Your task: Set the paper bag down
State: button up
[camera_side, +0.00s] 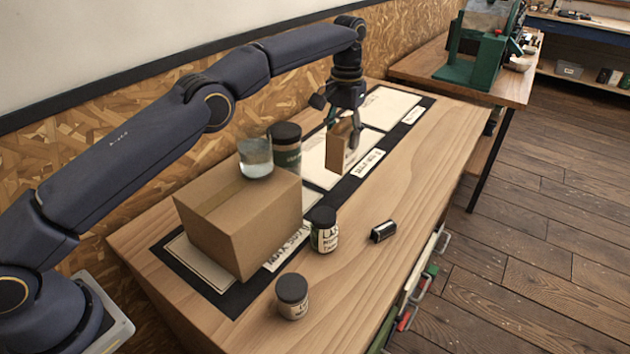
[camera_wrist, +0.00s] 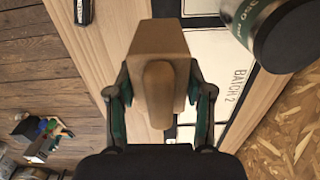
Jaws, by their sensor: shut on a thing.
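A small brown paper bag (camera_side: 341,148) hangs upright between the fingers of my gripper (camera_side: 345,125) in the side view. It is over the middle white panel (camera_side: 315,160) of the black mat; whether its base touches the panel, I cannot tell. In the wrist view the bag (camera_wrist: 158,52) sits between both green fingers of my gripper (camera_wrist: 158,95), which are shut on it. The bag hides part of the panel beneath it. A label reading "BATCH 2" (camera_wrist: 237,87) shows beside the bag in the wrist view.
A cardboard box (camera_side: 240,215) with a glass jar (camera_side: 256,158) on top stands on the near panel. A dark-lidded tin (camera_side: 286,148) stands behind it. Two small jars (camera_side: 324,230) (camera_side: 292,296) and a black object (camera_side: 383,231) stand toward the front. The far panel (camera_side: 385,107) looks clear.

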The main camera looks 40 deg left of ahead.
aim_at(336, 158)
jog(key=shift+a+f, duration=0.4)
jog(key=shift+f, duration=0.05)
jog(key=f, duration=0.6)
jog(key=shift+a+f, duration=0.2)
jog(key=shift+a, duration=0.15)
jog(key=shift+f, duration=2.05)
jog(key=shift+f, duration=0.1)
jog(key=o, duration=1.2)
